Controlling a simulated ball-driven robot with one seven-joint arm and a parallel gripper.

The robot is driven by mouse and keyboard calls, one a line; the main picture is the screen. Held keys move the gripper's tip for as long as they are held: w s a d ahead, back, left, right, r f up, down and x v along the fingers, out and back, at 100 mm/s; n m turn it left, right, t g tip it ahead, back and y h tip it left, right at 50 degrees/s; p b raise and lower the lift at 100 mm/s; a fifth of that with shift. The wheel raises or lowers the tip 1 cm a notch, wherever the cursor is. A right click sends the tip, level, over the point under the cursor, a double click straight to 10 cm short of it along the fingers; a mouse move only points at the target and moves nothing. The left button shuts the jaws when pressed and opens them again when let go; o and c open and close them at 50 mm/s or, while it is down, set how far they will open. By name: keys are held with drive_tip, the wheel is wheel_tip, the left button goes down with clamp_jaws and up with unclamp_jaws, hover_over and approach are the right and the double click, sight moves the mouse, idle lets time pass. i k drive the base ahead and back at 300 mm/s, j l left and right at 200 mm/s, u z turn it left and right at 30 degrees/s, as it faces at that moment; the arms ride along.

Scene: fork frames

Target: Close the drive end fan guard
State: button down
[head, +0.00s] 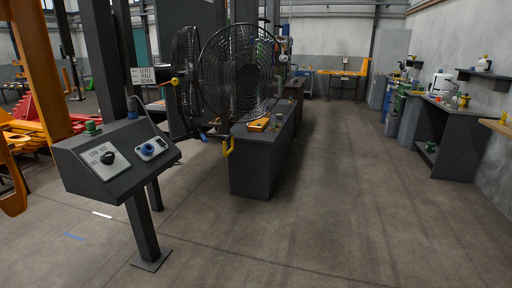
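A large black round wire fan guard (240,72) faces me at the upper middle, above the near end of a dark bench. A second, narrower-looking round wire cage (185,75) stands just left of it, seen at a slant. The two are apart at the left, so the guard appears to stand open. A yellow hook-shaped handle (228,147) hangs below the front guard. I cannot tell which part is the drive end. My gripper is not in view.
A control pedestal (118,157) with a knob and a blue button stands at the near left. The dark bench (262,160) runs away behind the guard. Orange and red equipment (40,110) fills the left. Open floor (330,200) lies to the right, up to side benches.

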sight(249, 76)
drive_tip(key=i, duration=1.95)
